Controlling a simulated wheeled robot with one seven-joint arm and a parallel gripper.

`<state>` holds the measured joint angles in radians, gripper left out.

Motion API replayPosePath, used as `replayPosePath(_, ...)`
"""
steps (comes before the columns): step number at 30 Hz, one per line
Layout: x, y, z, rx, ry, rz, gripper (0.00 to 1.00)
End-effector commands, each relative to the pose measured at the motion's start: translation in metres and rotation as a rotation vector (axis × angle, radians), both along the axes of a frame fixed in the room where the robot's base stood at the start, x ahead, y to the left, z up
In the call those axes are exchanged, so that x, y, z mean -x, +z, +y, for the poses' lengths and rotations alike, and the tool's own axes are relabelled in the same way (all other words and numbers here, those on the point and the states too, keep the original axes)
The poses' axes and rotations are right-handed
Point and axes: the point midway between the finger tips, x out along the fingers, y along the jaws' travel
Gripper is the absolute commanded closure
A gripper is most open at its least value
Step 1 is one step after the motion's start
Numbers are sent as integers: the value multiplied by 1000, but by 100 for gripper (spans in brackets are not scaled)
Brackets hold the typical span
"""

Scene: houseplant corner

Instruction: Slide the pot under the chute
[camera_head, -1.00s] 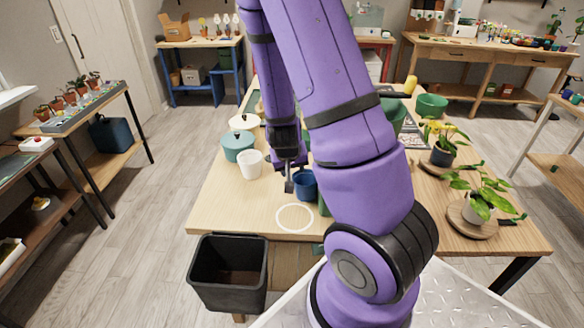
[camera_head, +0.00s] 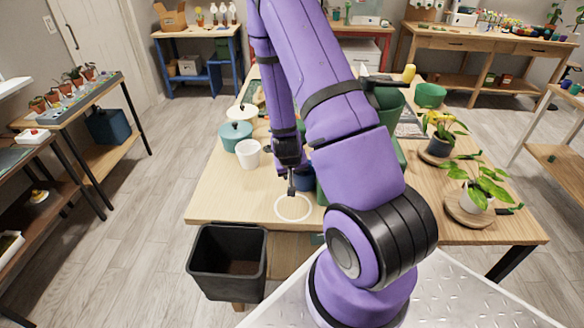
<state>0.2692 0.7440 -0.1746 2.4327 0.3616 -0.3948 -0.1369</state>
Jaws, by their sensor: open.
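A blue pot (camera_head: 306,180) stands on the wooden table, partly hidden by my arm. My gripper (camera_head: 291,191) is open at the pot's near left side, close to a white ring (camera_head: 277,208) marked on the table. I cannot tell whether it touches the pot. A white pot (camera_head: 248,155) stands farther left. No chute can be made out for certain; a green structure (camera_head: 392,108) behind my arm is partly hidden.
A teal lidded pot (camera_head: 237,143) and a cream lidded pot (camera_head: 241,117) stand behind the white pot. Potted plants (camera_head: 476,188) stand at the right. A black bin (camera_head: 228,263) is below the front left edge. The table's front left is clear.

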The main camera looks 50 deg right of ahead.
Motion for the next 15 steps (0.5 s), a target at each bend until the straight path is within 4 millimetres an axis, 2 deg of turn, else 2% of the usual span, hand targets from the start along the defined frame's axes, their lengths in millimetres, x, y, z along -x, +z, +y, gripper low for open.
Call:
replayPosePath(4,-2,-7,-2,-1,0,0,57)
replayPosePath(13,-2,-8,-3,0,1,-1,57)
replayPosePath(14,-2,-8,-3,0,1,-1,59)
replayPosePath(15,-2,-7,-3,0,1,-1,69)
